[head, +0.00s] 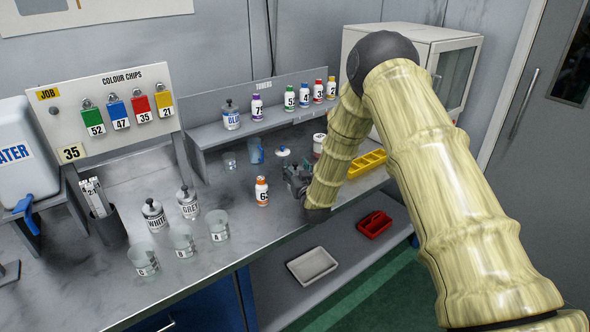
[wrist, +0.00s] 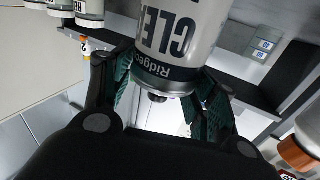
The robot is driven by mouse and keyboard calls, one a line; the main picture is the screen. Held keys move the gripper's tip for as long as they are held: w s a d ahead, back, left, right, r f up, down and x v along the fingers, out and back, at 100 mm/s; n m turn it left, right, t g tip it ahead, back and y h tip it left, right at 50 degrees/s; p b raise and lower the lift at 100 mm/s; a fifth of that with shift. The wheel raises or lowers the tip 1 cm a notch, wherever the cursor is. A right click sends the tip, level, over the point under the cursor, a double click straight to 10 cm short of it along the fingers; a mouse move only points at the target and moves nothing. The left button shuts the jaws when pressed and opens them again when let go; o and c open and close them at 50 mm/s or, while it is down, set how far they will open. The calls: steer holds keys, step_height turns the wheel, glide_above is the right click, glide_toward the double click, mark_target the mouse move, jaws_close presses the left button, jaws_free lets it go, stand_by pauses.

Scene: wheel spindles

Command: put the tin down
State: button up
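The tin (wrist: 178,38) is pale with a dark band, and its printed label shows part of "CLEA" and "Ridge". It fills the top middle of the wrist view. The two fingers of my gripper (wrist: 163,88) lie along its sides with their green pads against it, and a dark round knob shows between them. In the head view my gripper (head: 298,178) is low over the bench, right of the orange-capped bottle 63 (head: 262,191). There the tin is largely hidden or hard to make out, and I cannot tell its height above the bench.
The WHITE tin (head: 154,215), GREY tin (head: 188,203) and several clear cups (head: 183,243) stand on the left bench. The toner shelf (head: 262,127) holds the BLUE tin (head: 231,117) and several bottles. Bare bench lies around bottle 63.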

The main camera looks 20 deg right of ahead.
steer(key=shift+o, duration=1)
steer(key=shift+s+f, duration=0.35)
steer(key=shift+f, duration=0.5)
steer(key=shift+a, duration=0.1)
steer(key=shift+w+r+p, duration=0.15)
steer(key=shift+r+p, duration=0.4)
steer(key=shift+p, duration=0.15)
steer(key=s+b, duration=0.3)
steer(key=s, duration=0.7)
steer(key=shift+s+r, duration=0.1)
steer(key=shift+r, duration=0.05)
steer(key=shift+s+a, duration=0.1)
steer(key=shift+s, duration=0.5)
steer(key=shift+r, duration=0.1)
